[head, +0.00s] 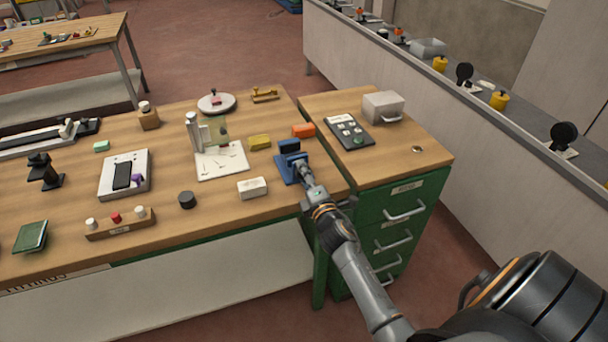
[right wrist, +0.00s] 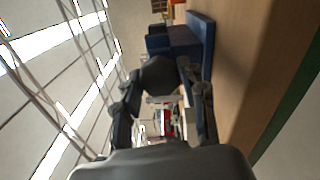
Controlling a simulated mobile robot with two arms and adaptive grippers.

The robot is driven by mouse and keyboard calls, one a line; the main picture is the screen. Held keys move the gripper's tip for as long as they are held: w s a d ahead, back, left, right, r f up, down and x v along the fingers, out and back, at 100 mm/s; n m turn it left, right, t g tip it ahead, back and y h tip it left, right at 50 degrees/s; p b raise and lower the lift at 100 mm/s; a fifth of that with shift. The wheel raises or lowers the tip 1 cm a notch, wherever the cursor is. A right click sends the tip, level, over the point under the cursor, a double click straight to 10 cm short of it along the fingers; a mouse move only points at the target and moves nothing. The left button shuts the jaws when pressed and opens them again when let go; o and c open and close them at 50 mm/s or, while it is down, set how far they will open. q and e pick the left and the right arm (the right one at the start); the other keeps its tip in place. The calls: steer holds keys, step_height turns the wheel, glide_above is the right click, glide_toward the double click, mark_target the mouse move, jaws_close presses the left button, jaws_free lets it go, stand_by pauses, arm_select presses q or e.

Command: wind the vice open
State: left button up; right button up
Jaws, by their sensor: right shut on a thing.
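The blue vice (head: 284,169) stands near the front right corner of the wooden workbench. It also shows at the top of the right wrist view (right wrist: 203,42), lying sideways in that picture. My right gripper (head: 304,178) reaches it from the front. In the right wrist view my right gripper (right wrist: 160,84) is shut on a dark rounded part, the vice handle (right wrist: 160,72), at the vice's near side. The gripper hides most of the handle in the head view, so its turn cannot be told. The jaw gap is too small to judge. My left gripper is not in view.
A green drawer cabinet (head: 376,205) stands right of the bench. The floor in front is clear.

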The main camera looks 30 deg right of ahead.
steer(key=o, duration=1.2)
steer(key=shift+c, duration=0.2)
steer(key=v, duration=1.2)
steer(key=shift+f, duration=0.1)
steer(key=s+a+f+m+g+y, duration=0.1)
steer(key=s+a+f+m+g, duration=0.25)
steer(key=f, duration=0.75)
steer(key=s+a+f+m+g+y, duration=0.15)
steer(key=s+f, duration=0.25)
steer(key=f, duration=0.8)
steer(key=s+a+f+m+g+y, duration=0.1)
steer(key=s+a+f+m+g, duration=0.25)
steer(key=f, duration=0.75)
steer(key=s+f+m+g, duration=0.2)
steer(key=s+f, duration=0.3)
steer(key=s, duration=0.5)
steer(key=s+a+f+m+g, duration=0.1)
steer(key=s+f+m+g, duration=0.1)
steer(key=s+f, duration=0.3)
steer(key=s+a+f+m+g, duration=0.1)
steer(key=s+f+g, duration=0.3)
steer(key=s, duration=1)
step_height(320, 180, down, 2)
steer(key=shift+s+a+f+m+y+b, duration=0.2)
steer(key=shift+s+m+y+b, duration=0.1)
steer(key=shift+s+m+y, duration=0.25)
